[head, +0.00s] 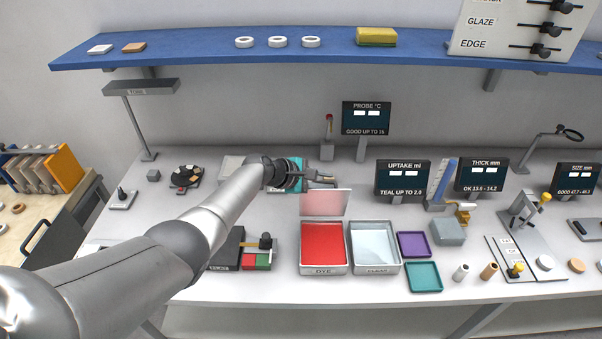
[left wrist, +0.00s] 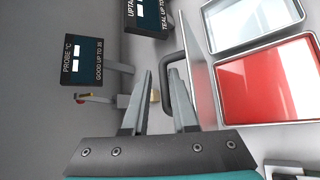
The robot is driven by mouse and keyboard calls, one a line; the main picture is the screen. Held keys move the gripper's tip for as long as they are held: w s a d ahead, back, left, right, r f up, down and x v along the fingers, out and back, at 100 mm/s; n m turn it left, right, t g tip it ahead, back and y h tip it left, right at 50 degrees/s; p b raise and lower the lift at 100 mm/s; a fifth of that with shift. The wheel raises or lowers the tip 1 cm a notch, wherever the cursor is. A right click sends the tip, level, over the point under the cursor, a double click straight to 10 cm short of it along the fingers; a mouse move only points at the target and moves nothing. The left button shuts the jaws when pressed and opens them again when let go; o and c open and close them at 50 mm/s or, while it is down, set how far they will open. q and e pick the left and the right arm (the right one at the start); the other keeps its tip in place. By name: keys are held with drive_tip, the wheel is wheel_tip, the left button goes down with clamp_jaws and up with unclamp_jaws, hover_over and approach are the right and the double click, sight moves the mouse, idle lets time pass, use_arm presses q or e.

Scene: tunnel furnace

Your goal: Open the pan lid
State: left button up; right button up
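The red dye pan (head: 323,270) stands on the bench, its red contents uncovered; it also shows in the left wrist view (left wrist: 312,92). Its pale pinkish lid (head: 325,203) stands raised at the pan's back edge. In the left wrist view the lid (left wrist: 203,85) is nearly edge-on, with a dark U-shaped handle (left wrist: 165,80) on its back face. My left gripper (head: 330,181) is behind the lid. Its fingers (left wrist: 160,75) are apart, with the handle's bar between them, close to the right finger. I cannot tell if they touch. My right gripper is not in view.
A second pan (head: 375,248) with pale liquid stands right of the dye pan. Purple (head: 414,245) and teal (head: 424,277) trays lie beyond it. The probe display (head: 366,118) and uptake display (head: 403,178) stand near my left gripper. A blue shelf (head: 200,55) runs above.

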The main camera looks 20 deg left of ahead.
use_arm(q)
drive_tip(key=shift+s+a+r+p, duration=0.2)
drive_tip(key=shift+a+r+p, duration=0.15)
drive_tip(key=shift+a, duration=0.3)
drive_tip(key=p+v, duration=0.3)
drive_tip(key=v, duration=1.1)
drive_tip(key=shift+d, duration=0.35)
drive_tip(key=shift+s, duration=0.1)
